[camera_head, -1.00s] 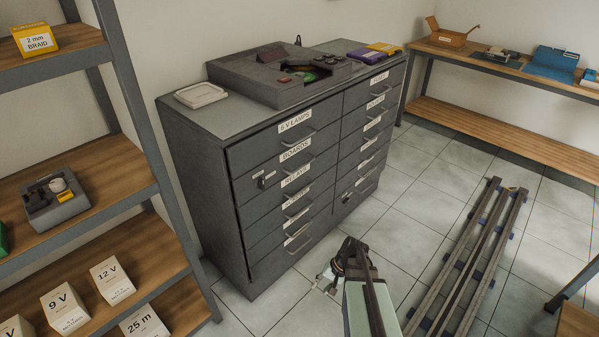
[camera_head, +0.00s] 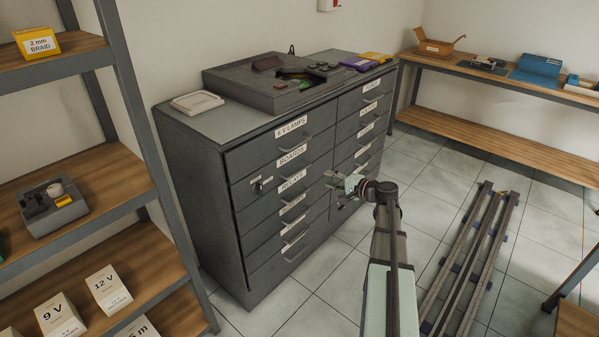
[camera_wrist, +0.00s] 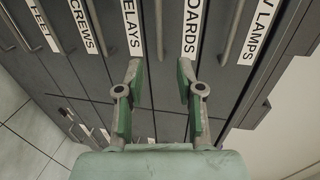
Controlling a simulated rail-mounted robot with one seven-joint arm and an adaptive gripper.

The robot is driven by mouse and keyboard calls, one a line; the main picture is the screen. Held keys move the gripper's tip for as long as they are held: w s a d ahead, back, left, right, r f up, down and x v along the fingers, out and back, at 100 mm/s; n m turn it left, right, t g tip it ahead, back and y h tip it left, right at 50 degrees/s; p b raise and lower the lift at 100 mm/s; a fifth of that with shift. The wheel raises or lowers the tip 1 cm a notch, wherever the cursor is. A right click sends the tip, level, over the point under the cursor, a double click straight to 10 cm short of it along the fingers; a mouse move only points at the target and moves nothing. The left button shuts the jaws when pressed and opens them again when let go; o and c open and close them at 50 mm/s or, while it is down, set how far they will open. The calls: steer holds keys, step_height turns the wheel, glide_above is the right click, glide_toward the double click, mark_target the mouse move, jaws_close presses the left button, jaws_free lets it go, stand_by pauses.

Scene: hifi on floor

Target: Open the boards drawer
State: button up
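The boards drawer (camera_head: 275,171) is second from the top in the left column of the grey cabinet, and it looks shut. Its white BOARDS label (camera_head: 293,155) sits above a bar handle. In the wrist view the BOARDS label (camera_wrist: 191,30) is turned sideways, with the boards handle (camera_wrist: 160,28) to its left. My gripper (camera_head: 334,181) is in front of the cabinet, right of the left column's handles in the head view. In the wrist view my gripper (camera_wrist: 158,78) is open and empty. Its fingers lie either side of the handle's line; contact is not visible.
A small dark fitting (camera_head: 258,187) is on the boards drawer's left side. The relays drawer label (camera_head: 292,181) is just below. A grey tray (camera_head: 250,92) and a white dish (camera_head: 197,103) stand on the cabinet. Shelving (camera_head: 150,165) stands left; floor rails (camera_head: 468,260) lie right.

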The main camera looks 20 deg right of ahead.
mark_target(300, 171)
steer(key=p+x, duration=0.1)
steer(key=x, duration=1.4)
steer(key=shift+w+a+f, duration=0.1)
steer(key=shift+w+f, duration=0.05)
steer(key=shift+w, duration=0.05)
jaws_close()
